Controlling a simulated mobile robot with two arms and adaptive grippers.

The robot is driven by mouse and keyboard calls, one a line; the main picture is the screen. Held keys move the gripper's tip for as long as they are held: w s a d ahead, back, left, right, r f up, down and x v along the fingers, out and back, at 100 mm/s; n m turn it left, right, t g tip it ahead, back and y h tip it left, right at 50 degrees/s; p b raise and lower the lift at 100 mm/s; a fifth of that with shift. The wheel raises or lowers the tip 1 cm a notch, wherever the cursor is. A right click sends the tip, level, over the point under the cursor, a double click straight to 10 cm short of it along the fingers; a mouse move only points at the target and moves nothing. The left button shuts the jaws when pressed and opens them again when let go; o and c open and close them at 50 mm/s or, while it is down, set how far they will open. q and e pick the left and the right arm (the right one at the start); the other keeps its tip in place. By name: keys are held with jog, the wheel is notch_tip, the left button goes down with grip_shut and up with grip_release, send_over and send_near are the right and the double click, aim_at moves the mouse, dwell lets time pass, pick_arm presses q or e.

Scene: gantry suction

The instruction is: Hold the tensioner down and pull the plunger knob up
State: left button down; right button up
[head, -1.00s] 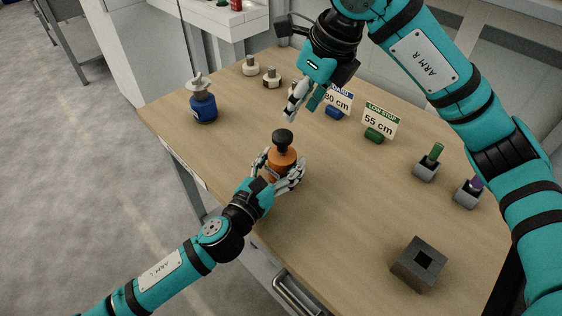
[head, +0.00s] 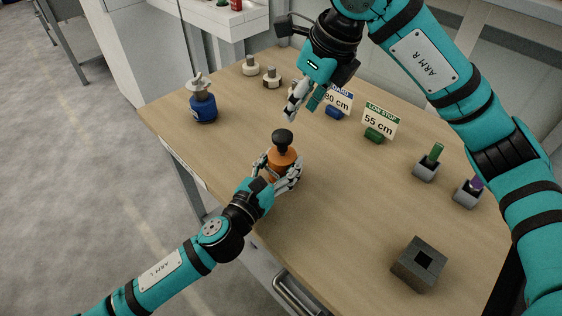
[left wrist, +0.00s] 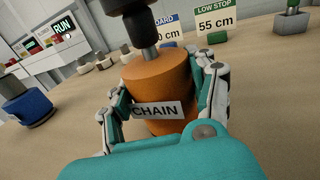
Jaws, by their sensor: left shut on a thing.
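The orange tensioner (head: 281,160), labelled CHAIN in the left wrist view (left wrist: 160,75), stands upright on the wooden bench. Its black plunger knob (head: 282,137) sits on a short metal stem above the body; in the left wrist view the knob (left wrist: 130,22) is cut by the top edge. My left gripper (head: 279,174) is shut on the orange body, with a finger on each side, below the knob. My right gripper (head: 304,104) hangs empty above the bench, behind the tensioner and apart from it, with its fingers spread.
A blue unit with a metal top (head: 203,105) stands at the left. Small white-based pegs (head: 271,78) are at the back. The LOW STOP 55 cm sign (head: 380,121) stands behind right. Green and purple pegs in grey holders (head: 425,171) and a dark square block (head: 419,264) are right.

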aim_at(282, 134)
jog(key=shift+o, duration=0.2)
jog(key=shift+o, duration=2.2)
jog(key=shift+a, duration=0.35)
jog(key=shift+o, duration=0.3)
jog(key=shift+w+a+r+m+g+h, duration=0.1)
jog(key=shift+w+a+m+g+h, duration=0.1)
jog(key=shift+a+m+g+h, duration=0.35)
jog(key=shift+w+a+m+g+h, duration=0.15)
jog(key=shift+a+m+g+h, duration=0.25)
jog(key=shift+a, duration=0.25)
jog(key=f+m, duration=0.1)
jog(key=f, duration=0.2)
jog(key=w+f+h, duration=0.1)
jog(key=f, duration=0.3)
jog(key=f+m, duration=0.1)
jog(key=f, duration=0.2)
jog(key=shift+w+f+m+g, duration=0.25)
jog(key=shift+w+f+m, duration=0.05)
jog(key=shift+f+m, duration=0.05)
jog(key=shift+c, duration=0.5)
grip_shut()
